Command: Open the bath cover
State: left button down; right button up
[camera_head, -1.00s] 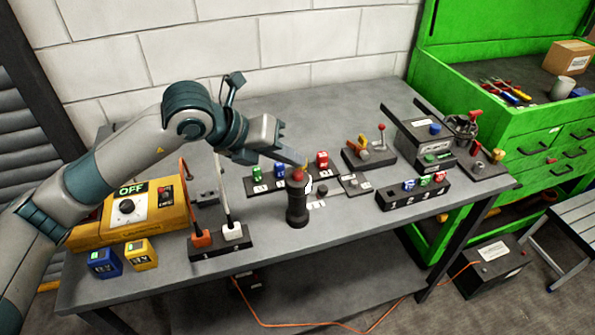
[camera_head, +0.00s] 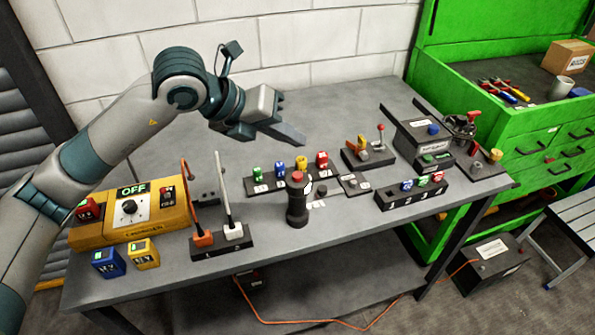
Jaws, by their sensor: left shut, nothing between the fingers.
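No part in view is clearly marked as the bath cover, so I cannot tell for sure which it is. A dark box with a grey, labelled top (camera_head: 427,142) stands at the table's back right. It has a blue knob (camera_head: 433,129) on top and a dark bar along its left side. Its top looks shut. My left gripper (camera_head: 300,138) is shut and empty. It hovers in the air left of the box and apart from it, in line with the row of small coloured blocks. My right gripper is out of view.
A black post with a red top (camera_head: 297,206) stands upright mid-table. Numbered slots with coloured blocks (camera_head: 410,196) lie in front. A yellow OFF unit (camera_head: 130,215) and two upright levers (camera_head: 222,238) are at left.

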aim_at(425, 129)
jog(key=i+l+z, duration=0.1)
jog(key=i+z, duration=0.15)
jog(key=z, duration=0.2)
jog(key=i+z, duration=0.25)
jog(key=z, duration=0.15)
jog(key=i+z, duration=0.25)
jog(key=z, duration=0.2)
